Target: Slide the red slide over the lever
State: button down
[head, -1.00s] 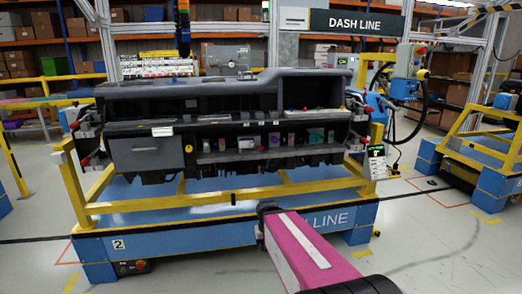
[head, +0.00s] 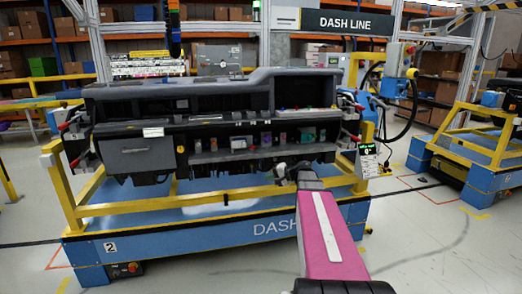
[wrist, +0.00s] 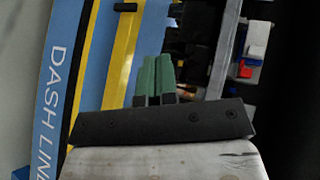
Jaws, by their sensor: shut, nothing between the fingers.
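I cannot make out for sure which part is the red slide or which is the lever. Small red parts show at the dashboard's left end (head: 66,125) and right end (head: 351,104), too small to read in detail. A small red piece (wrist: 245,69) shows at right in the wrist view, beside a blue piece (wrist: 257,49). My gripper (head: 288,166) is in front of the dashboard's lower right half, apart from the red end parts. In the wrist view its green fingertips (wrist: 155,62) are together, shut and empty.
The dark dashboard module (head: 215,112) rests on a yellow frame (head: 190,206) over a blue cart (head: 190,238). Several small items stand on its open shelf (head: 265,152). A small display (head: 368,160) is at the frame's right. Floor is open to the right of the cart.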

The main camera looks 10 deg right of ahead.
jog(key=w+d+r+m+t+y, duration=0.2)
jog(key=w+d+r+t, duration=0.2)
jog(key=d+r, duration=0.5)
jog(key=shift+w+d+r+t, duration=0.3)
jog(key=shift+w+d+r, duration=0.1)
jog(key=shift+w+d, duration=0.1)
jog(key=shift+a, duration=0.1)
send_near(252, 147)
jog(key=w+a, duration=0.2)
jog(key=w, duration=0.3)
jog(key=shift+a, duration=0.5)
